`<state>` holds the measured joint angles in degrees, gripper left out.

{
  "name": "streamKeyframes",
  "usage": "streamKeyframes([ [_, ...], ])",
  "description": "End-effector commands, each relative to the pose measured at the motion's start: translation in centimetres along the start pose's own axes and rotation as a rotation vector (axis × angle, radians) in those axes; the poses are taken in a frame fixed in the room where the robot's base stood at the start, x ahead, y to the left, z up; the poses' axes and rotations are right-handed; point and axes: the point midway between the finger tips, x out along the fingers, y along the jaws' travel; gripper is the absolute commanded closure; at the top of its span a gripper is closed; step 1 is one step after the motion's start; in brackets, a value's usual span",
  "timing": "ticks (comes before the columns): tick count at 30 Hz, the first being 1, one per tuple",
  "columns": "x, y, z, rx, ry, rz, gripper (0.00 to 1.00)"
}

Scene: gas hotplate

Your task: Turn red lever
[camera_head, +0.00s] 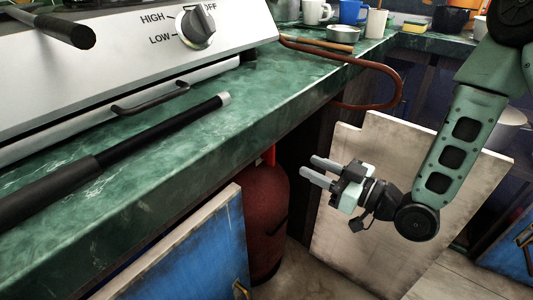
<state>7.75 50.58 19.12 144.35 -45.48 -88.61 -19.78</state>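A bright red piece (270,154), which may be the red lever, shows just under the counter edge, above a dark red gas cylinder (264,210). Most of it is hidden by the counter, so its full shape and angle cannot be told. The cylinder stands on the floor in the open cupboard. My gripper (308,166) is to the right of the red piece and apart from it in the picture. Its two grey fingers point left and are spread with nothing between them.
The green counter (260,90) overhangs the cylinder. A blue cupboard door (195,265) stands open at left, and a pale door panel (385,190) is behind my gripper. A copper-coloured hose (385,72) loops off the counter. The hotplate knob (196,27) is above, at left.

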Motion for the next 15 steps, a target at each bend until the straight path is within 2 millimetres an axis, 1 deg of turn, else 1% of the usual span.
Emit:
streamKeyframes([
  [1, 0.3, 0.1, 0.7, -0.004, 0.004, -0.002, 0.67],
  [15, 2.2, -0.1, 0.7, -0.003, 0.001, -0.001, 0.67],
])
